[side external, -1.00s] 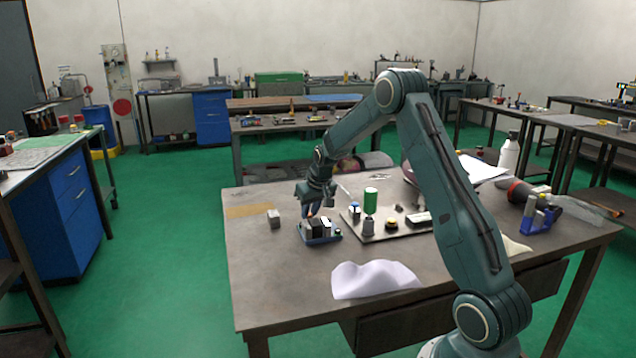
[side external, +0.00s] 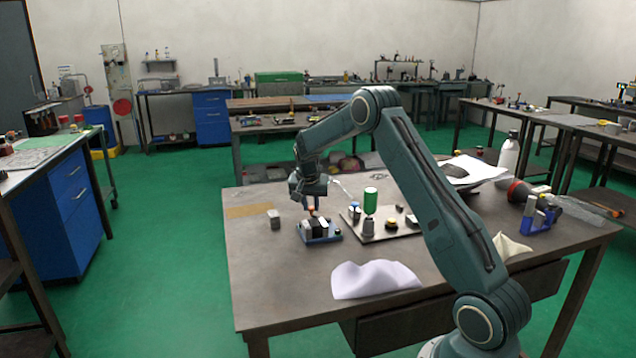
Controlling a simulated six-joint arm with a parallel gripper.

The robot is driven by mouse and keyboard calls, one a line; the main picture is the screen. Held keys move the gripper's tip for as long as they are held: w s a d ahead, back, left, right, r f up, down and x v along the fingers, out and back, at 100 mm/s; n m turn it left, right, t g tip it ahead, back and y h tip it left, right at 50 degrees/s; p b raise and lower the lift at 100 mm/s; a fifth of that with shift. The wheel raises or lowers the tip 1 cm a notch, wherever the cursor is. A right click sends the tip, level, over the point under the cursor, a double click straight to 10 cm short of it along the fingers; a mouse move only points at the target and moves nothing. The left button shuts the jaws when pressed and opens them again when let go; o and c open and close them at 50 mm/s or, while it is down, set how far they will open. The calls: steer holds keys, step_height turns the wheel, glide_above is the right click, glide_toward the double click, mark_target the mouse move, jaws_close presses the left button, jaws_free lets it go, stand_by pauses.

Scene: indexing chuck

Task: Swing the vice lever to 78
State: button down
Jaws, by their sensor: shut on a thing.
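The small blue vice (side external: 320,236) stands on the workbench, left of the grey plate, with pale and dark blocks on top. An orange-red piece, apparently the end of the vice lever (side external: 311,211), stands up at its back left. My gripper (side external: 311,207) points down over the vice and is shut on this lever end. The fingertips are small in this view, and the lever's angle and any scale marks are too small to read.
A grey plate (side external: 375,237) right of the vice carries a green-topped cylinder (side external: 370,201) and small parts. A small grey block (side external: 274,219) lies to the left. A white cloth (side external: 374,280) lies in front. The front left of the bench is clear.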

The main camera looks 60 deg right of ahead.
steer(key=d+m, duration=0.1)
steer(key=m+g, duration=0.1)
steer(key=m, duration=0.1)
steer(key=shift+d+m, duration=0.3)
steer(key=shift+d, duration=0.1)
steer(key=shift+s+d+m+g, duration=0.2)
steer(key=shift+d+m+g, duration=0.45)
steer(key=shift+m, duration=0.55)
steer(key=c, duration=1.3)
jaws_free()
steer(key=shift+o, duration=0.2)
steer(key=shift+a+r, duration=0.1)
steer(key=v, duration=1.3)
steer(key=shift+a+r, duration=0.2)
steer(key=shift+a, duration=0.05)
